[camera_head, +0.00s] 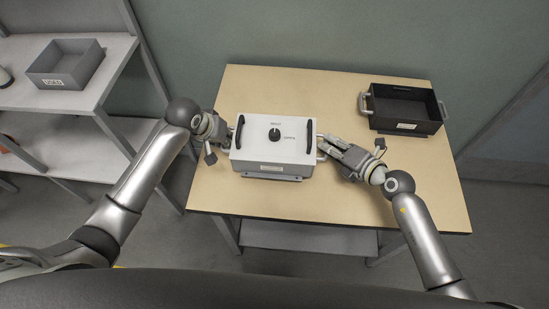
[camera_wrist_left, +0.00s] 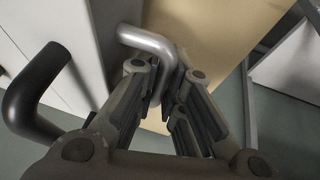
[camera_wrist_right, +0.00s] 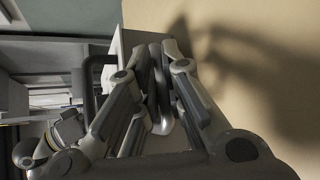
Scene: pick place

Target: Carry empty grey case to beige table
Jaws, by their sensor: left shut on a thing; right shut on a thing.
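A light grey case (camera_head: 273,146) with a pale lid, a black knob and two black lid handles is at the left part of the beige table (camera_head: 340,205). Its lid is on, so its inside is hidden. My left gripper (camera_head: 229,136) is shut on the metal side handle (camera_wrist_left: 150,42) at the case's left end. My right gripper (camera_head: 326,146) is shut on the side handle (camera_wrist_right: 160,118) at its right end. The case looks level. I cannot tell whether its bottom touches the tabletop.
A black open case (camera_head: 403,107) with side handles stands at the table's back right. A grey open bin (camera_head: 66,65) sits on a light grey shelf unit (camera_head: 28,100) at the left. The table's front right is clear apart from my right arm.

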